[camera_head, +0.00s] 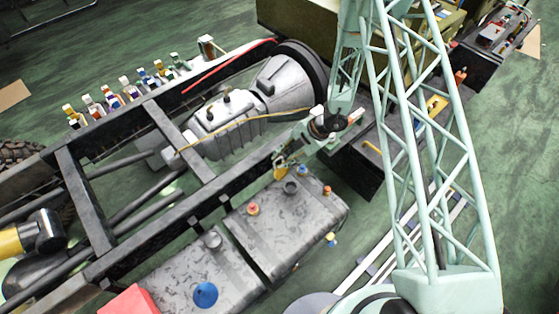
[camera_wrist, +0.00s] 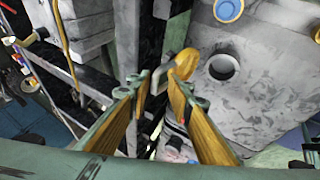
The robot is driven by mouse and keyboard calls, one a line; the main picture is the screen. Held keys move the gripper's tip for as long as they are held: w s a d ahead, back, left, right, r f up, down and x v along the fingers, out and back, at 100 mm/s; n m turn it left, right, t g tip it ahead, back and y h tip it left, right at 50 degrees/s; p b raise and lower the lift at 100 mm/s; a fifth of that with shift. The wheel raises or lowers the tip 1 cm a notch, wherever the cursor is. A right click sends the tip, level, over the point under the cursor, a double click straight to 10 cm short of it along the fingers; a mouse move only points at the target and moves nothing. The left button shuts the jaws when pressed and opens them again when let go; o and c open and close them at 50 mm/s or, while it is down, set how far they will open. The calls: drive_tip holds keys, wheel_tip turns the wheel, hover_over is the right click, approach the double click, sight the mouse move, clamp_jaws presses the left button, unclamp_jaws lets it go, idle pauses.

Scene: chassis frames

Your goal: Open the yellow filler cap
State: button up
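The yellow filler cap (camera_wrist: 182,62) stands tilted up beside a round dark filler opening (camera_wrist: 222,67) on the grey tank (camera_wrist: 265,110). The opening is uncovered. In the head view the cap (camera_head: 281,173) shows small at the tank's upper edge, left of the opening (camera_head: 291,187). My gripper (camera_wrist: 158,82) is over the frame side of the cap, fingers apart. The right fingertip overlaps the cap's lower edge in view; contact is unclear. A grey bent piece shows between the fingertips, with a gap on the left. In the head view my gripper (camera_head: 287,158) is small and partly blends with the chassis.
A blue cap with an orange rim (camera_wrist: 228,10) is on the same tank. A red-orange cap (camera_head: 253,208) stands farther along it. A second tank (camera_head: 190,272) carries a large blue cap (camera_head: 205,294). The dark chassis rail (camera_head: 225,185) runs close beside the tanks.

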drive_tip(key=v, duration=1.1)
drive_tip(key=shift+s+r, duration=0.1)
drive_tip(key=shift+r, duration=0.05)
idle(0.4)
drive_tip(key=shift+r, duration=0.1)
wheel_tip(320, 180, up, 18)
drive_tip(key=s+n+b, duration=0.2)
drive_tip(key=n+b, duration=0.2)
drive_tip(key=n, duration=0.7)
drive_tip(key=s+d+r+n+b, duration=0.1)
drive_tip(key=s+r+n+b, duration=0.1)
drive_tip(key=s+r+n, duration=0.4)
drive_tip(key=s+d+r+n+b, duration=0.1)
drive_tip(key=s+r+n+b, duration=0.1)
drive_tip(key=s+r+n, duration=0.45)
drive_tip(key=s+d+r+n+t+h+b, duration=0.1)
drive_tip(key=s+d+r+n+h+b, duration=0.1)
drive_tip(key=s+d+n, duration=0.3)
drive_tip(key=s+d+r+n+t+h+b, duration=0.1)
drive_tip(key=s+d+r+n+h+b, duration=0.1)
drive_tip(key=s+n, duration=0.6)
drive_tip(key=s+d+r+n+t+h+b, duration=0.1)
drive_tip(key=s+d+r+n+b, duration=0.3)
drive_tip(key=s, duration=0.9)
drive_tip(key=d+r+n+h, duration=0.1)
drive_tip(key=d+r+n, duration=0.1)
drive_tip(key=d+n, duration=0.1)
drive_tip(key=shift+d+n+t+h+b, duration=0.3)
drive_tip(key=shift+d+n+t+b, duration=0.1)
drive_tip(key=shift+d, duration=0.25)
